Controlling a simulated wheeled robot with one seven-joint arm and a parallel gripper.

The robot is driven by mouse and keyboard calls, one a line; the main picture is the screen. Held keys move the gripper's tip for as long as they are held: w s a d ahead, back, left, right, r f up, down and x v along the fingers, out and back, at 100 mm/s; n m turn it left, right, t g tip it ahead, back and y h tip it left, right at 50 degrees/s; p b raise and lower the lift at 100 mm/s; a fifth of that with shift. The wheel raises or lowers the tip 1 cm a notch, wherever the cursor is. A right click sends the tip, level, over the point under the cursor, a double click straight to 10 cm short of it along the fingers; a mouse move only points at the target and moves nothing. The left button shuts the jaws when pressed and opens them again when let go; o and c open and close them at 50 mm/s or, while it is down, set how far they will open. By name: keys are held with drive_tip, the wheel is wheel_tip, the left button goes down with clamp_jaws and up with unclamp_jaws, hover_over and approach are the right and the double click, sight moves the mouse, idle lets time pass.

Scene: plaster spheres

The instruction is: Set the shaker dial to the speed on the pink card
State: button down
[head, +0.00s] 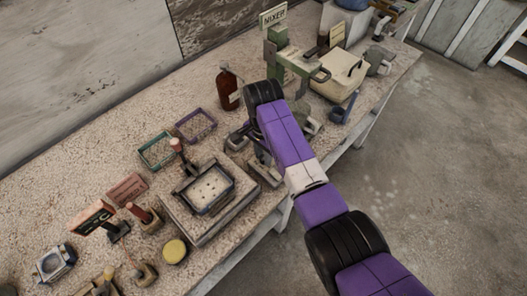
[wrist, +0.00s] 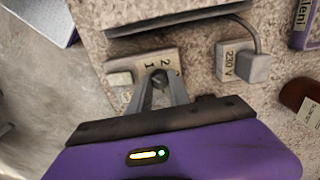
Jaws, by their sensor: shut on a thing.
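In the wrist view my gripper (wrist: 159,84) reaches down to a pale dial block (wrist: 142,65) marked with numbers, of which 1 and 2 show. Its two fingers come together on the dial's knob, which they mostly hide, so I cannot read the setting. In the head view the gripper end is largely hidden behind my purple arm, by the bench's front edge. A shaker-like machine (head: 207,190) with a pale tray on top stands left of it.
A plug socket marked 230 V (wrist: 233,64) sits right of the dial block, with a cable. In the head view a green mixer (head: 285,55), a brown bottle (head: 228,88), a green tray (head: 157,150) and a purple tray (head: 196,125) stand around. Floor lies open at right.

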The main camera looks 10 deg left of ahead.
drive_tip(key=shift+m+p, duration=0.35)
drive_tip(key=shift+m, duration=1.15)
drive_tip(key=c, duration=1.2)
unclamp_jaws()
drive_tip(key=shift+r+b, duration=0.5)
drive_tip(key=shift+r, duration=3.45)
